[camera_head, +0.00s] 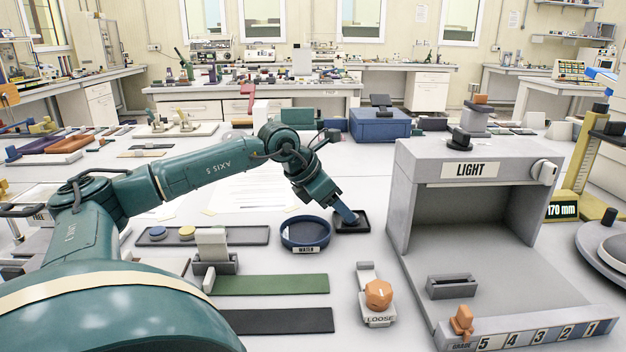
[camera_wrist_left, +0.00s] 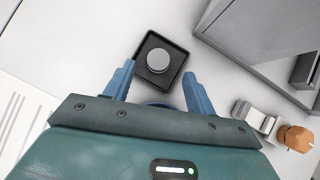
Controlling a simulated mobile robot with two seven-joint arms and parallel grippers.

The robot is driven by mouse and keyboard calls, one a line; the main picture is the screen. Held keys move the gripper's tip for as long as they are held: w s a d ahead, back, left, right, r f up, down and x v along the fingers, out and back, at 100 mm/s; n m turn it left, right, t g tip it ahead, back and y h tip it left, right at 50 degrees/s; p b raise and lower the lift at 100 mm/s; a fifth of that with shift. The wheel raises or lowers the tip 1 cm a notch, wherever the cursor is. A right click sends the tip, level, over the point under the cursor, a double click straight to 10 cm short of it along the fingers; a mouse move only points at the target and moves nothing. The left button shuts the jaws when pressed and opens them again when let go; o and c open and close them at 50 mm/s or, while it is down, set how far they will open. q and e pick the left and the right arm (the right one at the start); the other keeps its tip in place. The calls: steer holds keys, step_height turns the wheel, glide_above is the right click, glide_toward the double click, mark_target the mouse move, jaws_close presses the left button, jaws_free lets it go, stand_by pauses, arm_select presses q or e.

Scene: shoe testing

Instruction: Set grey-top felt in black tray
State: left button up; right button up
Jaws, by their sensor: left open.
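The black tray (camera_head: 363,226) is a small square tray just right of the blue water dish. In the left wrist view the black tray (camera_wrist_left: 145,84) holds a round felt with a grey top (camera_wrist_left: 158,60), lying within its rim. My left gripper (camera_head: 351,214) is over this tray, pointing down. In the wrist view its two blue fingers (camera_wrist_left: 159,70) are spread apart, one on each side of the tray, with clear space between them and the felt. In the head view the fingers hide most of the felt. My right gripper is not in view.
A long dark tray (camera_head: 260,236) holds a blue-topped disc (camera_head: 158,233) and a yellow-topped disc (camera_head: 187,232). The water dish (camera_head: 305,246) is close left of my gripper. The grey light booth (camera_head: 398,205) stands close right. An orange knob (camera_head: 379,293) is nearer the front.

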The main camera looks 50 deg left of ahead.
arm_select(q)
steer(key=b+v, duration=0.2)
steer(key=v, duration=0.8)
steer(key=shift+a, duration=0.1)
